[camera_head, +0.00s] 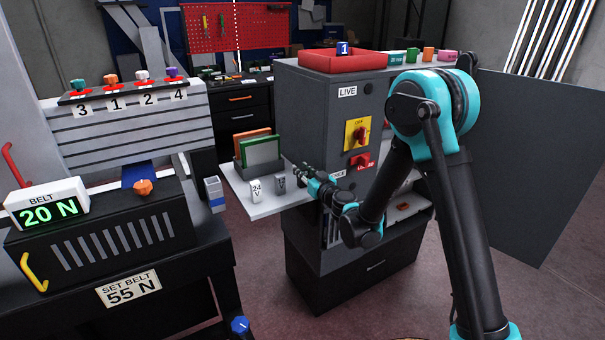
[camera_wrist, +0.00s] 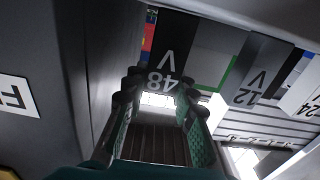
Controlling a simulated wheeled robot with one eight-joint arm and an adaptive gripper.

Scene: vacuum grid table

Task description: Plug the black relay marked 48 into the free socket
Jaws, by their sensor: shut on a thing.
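The black relay marked 48 V (camera_wrist: 170,50) shows upside down in the wrist view, at the fingertips of my gripper (camera_wrist: 157,84). My gripper is shut on it. In the head view my gripper (camera_head: 304,173) is at the right end of the white shelf, close against the grey cabinet, and the black relay is hard to make out there. A grey relay marked 12 V (camera_wrist: 252,75) and a white relay marked 24 (camera_wrist: 303,98) stand beside it. The white one also shows in the head view (camera_head: 256,190). I cannot make out the free socket in either view.
The white shelf (camera_head: 258,209) holds a rack with green and orange boards (camera_head: 257,151). The grey cabinet (camera_head: 315,110) with a yellow switch plate (camera_head: 357,133) rises right beside my gripper. The belt bench (camera_head: 120,270) stands at the left.

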